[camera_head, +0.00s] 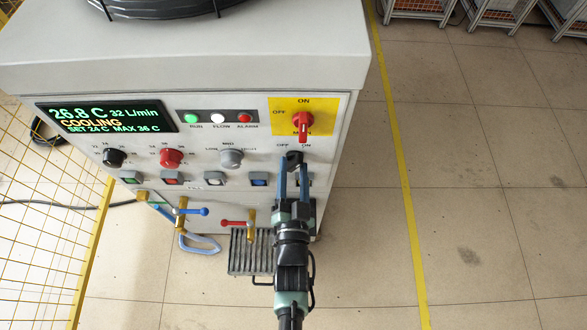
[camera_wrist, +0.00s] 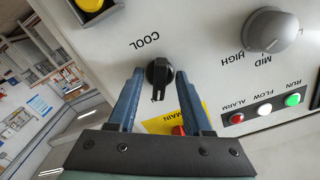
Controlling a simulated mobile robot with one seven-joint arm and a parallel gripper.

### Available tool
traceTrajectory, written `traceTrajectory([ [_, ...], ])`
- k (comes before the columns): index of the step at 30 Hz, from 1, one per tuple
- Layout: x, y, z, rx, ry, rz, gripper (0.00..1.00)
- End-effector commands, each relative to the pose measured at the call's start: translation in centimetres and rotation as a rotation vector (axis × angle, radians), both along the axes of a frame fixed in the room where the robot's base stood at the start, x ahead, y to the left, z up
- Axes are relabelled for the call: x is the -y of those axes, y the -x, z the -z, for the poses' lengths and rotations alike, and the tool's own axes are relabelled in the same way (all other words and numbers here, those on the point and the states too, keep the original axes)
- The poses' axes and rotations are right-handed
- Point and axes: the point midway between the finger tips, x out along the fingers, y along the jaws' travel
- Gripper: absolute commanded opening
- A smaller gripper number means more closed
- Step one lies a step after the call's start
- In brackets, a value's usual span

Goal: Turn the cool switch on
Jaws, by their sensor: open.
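The cool switch is a black rotary knob (camera_head: 294,157) on the front panel, below the red main switch, with OFF and ON printed above it to left and right. It shows in the wrist view (camera_wrist: 159,72) beside the word COOL, its bar pointing down in that picture; I cannot tell exactly which label it faces. My gripper (camera_head: 293,168) is open, with its two blue fingers on either side of the knob. In the wrist view the fingertips (camera_wrist: 159,76) flank the knob with small gaps; contact is not clear.
The red main switch (camera_head: 303,123) sits on a yellow plate just above. A grey knob (camera_head: 231,158) is to the left, and a row of push buttons (camera_head: 214,178) runs below. The display (camera_head: 110,117) reads COOLING. Open floor lies to the right.

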Motion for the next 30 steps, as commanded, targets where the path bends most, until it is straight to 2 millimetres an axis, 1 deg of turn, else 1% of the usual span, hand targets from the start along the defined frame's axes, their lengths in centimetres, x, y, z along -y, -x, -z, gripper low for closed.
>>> traceTrajectory([
  [2,0.0,0.01,0.0,0.0,0.0,0.0,0.5],
  [3,0.0,0.01,0.0,0.0,0.0,0.0,0.46],
  [8,0.0,0.02,-0.01,0.0,0.0,0.0,0.18],
  [9,0.0,0.02,-0.01,0.0,0.0,0.0,0.1],
  [11,0.0,0.03,-0.01,0.0,0.0,0.0,0.0],
  [20,0.01,0.04,0.04,0.001,0.013,0.0,0.0],
  [23,0.03,0.05,0.2,0.001,0.077,0.0,0.0],
  [30,0.13,0.03,0.17,0.003,0.301,0.0,0.0],
])
